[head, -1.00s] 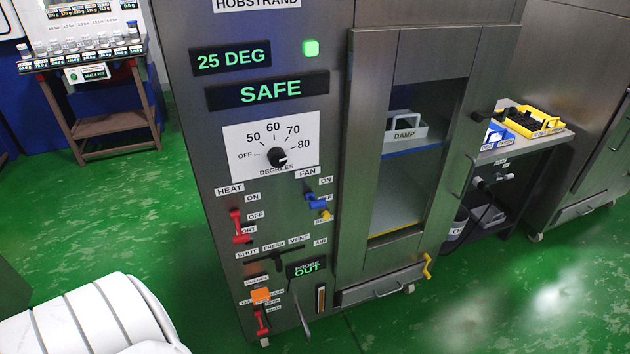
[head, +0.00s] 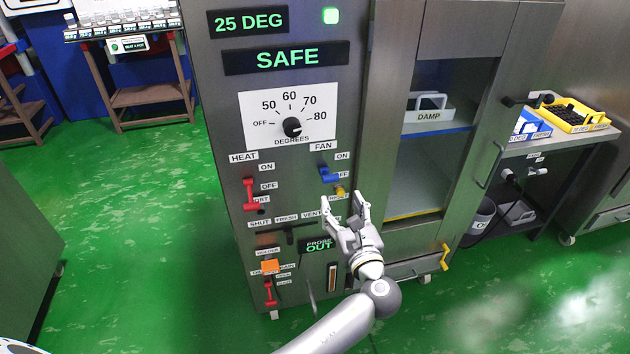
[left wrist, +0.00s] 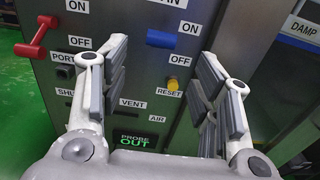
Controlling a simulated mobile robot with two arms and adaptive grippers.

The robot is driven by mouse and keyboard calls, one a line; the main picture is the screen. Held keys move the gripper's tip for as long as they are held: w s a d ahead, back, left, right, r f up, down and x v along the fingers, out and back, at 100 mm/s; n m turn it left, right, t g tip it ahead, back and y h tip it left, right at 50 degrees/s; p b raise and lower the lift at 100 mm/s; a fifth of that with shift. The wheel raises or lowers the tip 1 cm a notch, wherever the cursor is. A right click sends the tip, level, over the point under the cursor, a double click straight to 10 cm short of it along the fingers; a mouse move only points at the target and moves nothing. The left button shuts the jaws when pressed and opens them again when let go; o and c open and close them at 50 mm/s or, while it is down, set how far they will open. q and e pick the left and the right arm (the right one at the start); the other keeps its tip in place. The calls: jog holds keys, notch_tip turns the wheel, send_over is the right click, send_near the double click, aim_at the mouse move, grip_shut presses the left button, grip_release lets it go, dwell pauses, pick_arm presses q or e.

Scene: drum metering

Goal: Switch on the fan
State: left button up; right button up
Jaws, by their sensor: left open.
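The blue fan switch (head: 330,174) is on the cabinet's front panel under the FAN label, between its ON and OFF labels. My right gripper is not in view.
The red heat switch (head: 250,193) is left of the fan switch. The temperature dial (head: 292,127) is above. The vent slider, probe display (head: 318,246) and an orange part (head: 270,266) are lower. The glass door (head: 425,175) is to the right.

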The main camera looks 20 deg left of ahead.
aim_at(330, 178)
pick_arm(q)
jog(key=x, duration=1)
jog(key=shift+w+a+f, duration=0.1)
jog(key=shift+w, duration=0.15)
grip_shut()
